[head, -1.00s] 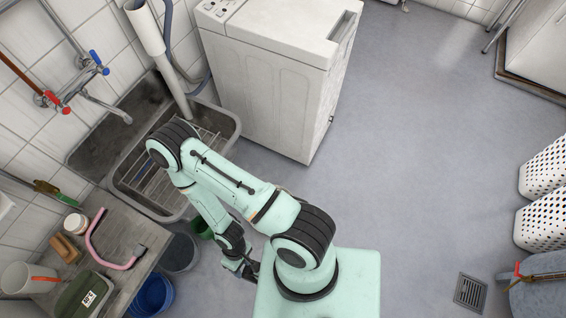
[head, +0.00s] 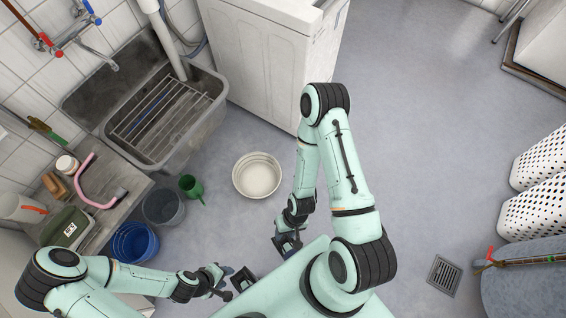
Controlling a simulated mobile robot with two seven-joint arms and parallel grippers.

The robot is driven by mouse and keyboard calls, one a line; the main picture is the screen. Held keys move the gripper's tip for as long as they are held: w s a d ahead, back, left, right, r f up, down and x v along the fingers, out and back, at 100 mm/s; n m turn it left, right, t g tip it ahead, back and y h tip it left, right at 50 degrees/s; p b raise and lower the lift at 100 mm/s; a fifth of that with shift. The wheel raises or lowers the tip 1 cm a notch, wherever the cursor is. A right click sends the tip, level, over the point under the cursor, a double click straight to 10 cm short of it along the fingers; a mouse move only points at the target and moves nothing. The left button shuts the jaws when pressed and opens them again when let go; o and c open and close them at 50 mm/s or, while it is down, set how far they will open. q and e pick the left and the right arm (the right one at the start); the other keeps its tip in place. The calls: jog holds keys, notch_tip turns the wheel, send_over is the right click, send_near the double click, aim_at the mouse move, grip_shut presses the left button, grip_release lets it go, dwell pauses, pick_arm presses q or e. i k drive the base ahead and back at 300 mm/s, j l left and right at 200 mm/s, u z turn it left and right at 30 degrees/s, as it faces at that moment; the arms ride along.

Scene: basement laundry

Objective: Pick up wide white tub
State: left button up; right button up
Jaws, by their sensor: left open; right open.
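The wide white tub (head: 257,175) stands upright on the grey floor, in front of the washing machine, and looks empty. My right gripper (head: 286,243) is open and empty, to the lower right of the tub and apart from it. My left gripper (head: 232,284) is open and empty, below the tub in the picture and further from it. Nothing covers the tub in the head view.
A green watering can (head: 191,187), a grey bucket (head: 163,206) and a blue bucket (head: 135,242) stand left of the tub. The sink (head: 203,118) and washing machine (head: 262,65) bound the back. White perforated baskets (head: 530,214) stand at right. The floor between is clear.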

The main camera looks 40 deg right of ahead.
aim_at(256, 175)
jog(key=k+l+z, duration=0.3)
jog(key=k+l, duration=0.4)
jog(key=i+j+u, duration=0.15)
jog(key=i, duration=0.4)
jog(key=i+j+u, duration=0.1)
jog(key=i+j, duration=0.15)
jog(key=i, duration=0.3)
